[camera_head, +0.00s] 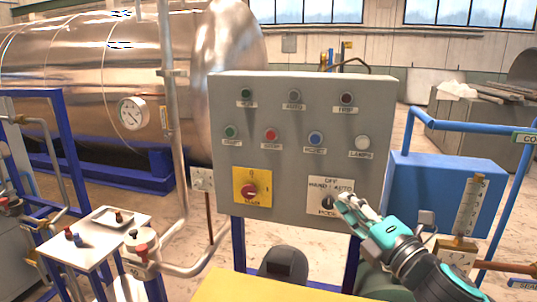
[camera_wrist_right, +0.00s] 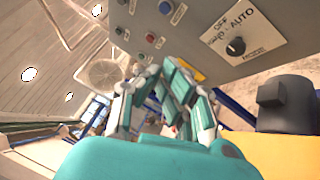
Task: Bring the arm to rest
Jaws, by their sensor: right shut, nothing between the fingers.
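My right gripper (camera_head: 347,205) is in front of the lower right part of the grey control panel (camera_head: 300,175) in the head view. It is close to the mode selector plate, and I cannot tell whether it touches the panel. The black mode knob (camera_head: 327,202) shows just left of the fingertips. In the right wrist view the fingers (camera_wrist_right: 165,90) are shut with nothing between them, and the mode knob (camera_wrist_right: 236,46) is apart from them at the upper right. My left gripper is not in view.
The panel also carries a red knob on a yellow plate (camera_head: 252,187) and several coloured buttons. A blue box (camera_head: 440,195) with blue rails stands to the right. A small white table (camera_head: 95,240) and a pipe stand to the left. A yellow surface (camera_head: 270,288) lies in front.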

